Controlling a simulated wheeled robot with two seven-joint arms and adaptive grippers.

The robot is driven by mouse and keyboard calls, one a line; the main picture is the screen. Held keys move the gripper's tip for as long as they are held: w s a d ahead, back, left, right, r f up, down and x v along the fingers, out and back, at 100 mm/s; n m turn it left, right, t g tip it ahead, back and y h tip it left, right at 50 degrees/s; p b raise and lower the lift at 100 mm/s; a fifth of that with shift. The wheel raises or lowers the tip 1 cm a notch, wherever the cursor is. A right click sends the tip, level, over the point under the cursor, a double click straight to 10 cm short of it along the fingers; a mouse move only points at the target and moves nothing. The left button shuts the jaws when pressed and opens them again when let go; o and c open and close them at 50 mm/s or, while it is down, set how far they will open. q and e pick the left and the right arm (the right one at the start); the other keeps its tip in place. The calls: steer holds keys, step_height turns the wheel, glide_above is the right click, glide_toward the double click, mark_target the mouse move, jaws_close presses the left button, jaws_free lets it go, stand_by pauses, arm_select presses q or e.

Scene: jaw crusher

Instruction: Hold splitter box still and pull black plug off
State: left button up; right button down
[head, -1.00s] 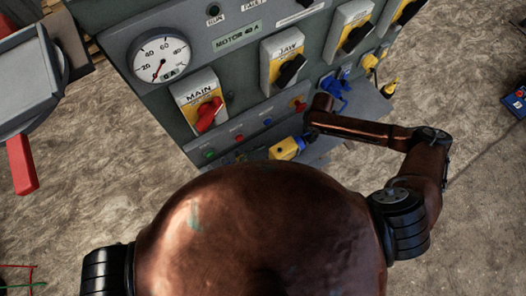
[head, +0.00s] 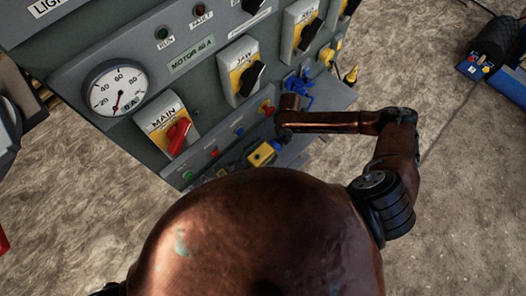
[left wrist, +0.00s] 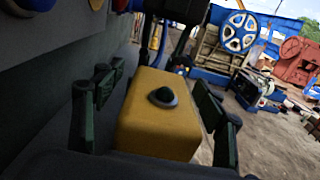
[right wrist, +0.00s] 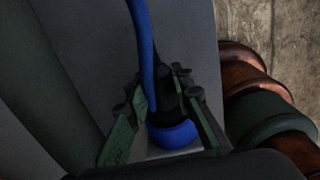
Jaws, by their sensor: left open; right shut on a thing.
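The yellow splitter box (head: 264,153) sits low at the front of the grey control panel. That gripper is open, one finger on each side of the box. In the right wrist view my right gripper (right wrist: 163,92) is shut on a black plug (right wrist: 168,106) with a blue collar below it. A blue cable runs up beside the plug. In the head view my arm and body hide most of both grippers.
The panel carries a red MAIN switch (head: 178,136), a black JAW switch (head: 247,76) and a round gauge (head: 116,88). Blue (head: 298,86) and yellow connectors hang along its lower edge. A blue machine (head: 490,70) stands on the floor at right. Open floor lies right of the panel.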

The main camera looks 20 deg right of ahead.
arm_select(q)
steer(key=shift+c, duration=0.4)
steer(key=c, duration=1.7)
jaws_close()
arm_select(e)
steer(key=shift+w+d, duration=0.2)
steer(key=shift+d, duration=0.25)
steer(key=shift+w+d, duration=0.25)
steer(key=shift+d, duration=0.35)
steer(key=shift+w+d, duration=0.25)
steer(key=shift+d, duration=0.3)
arm_select(q)
steer(key=o, duration=1.7)
jaws_free()
steer(key=shift+o, duration=0.4)
steer(key=shift+a, duration=0.1)
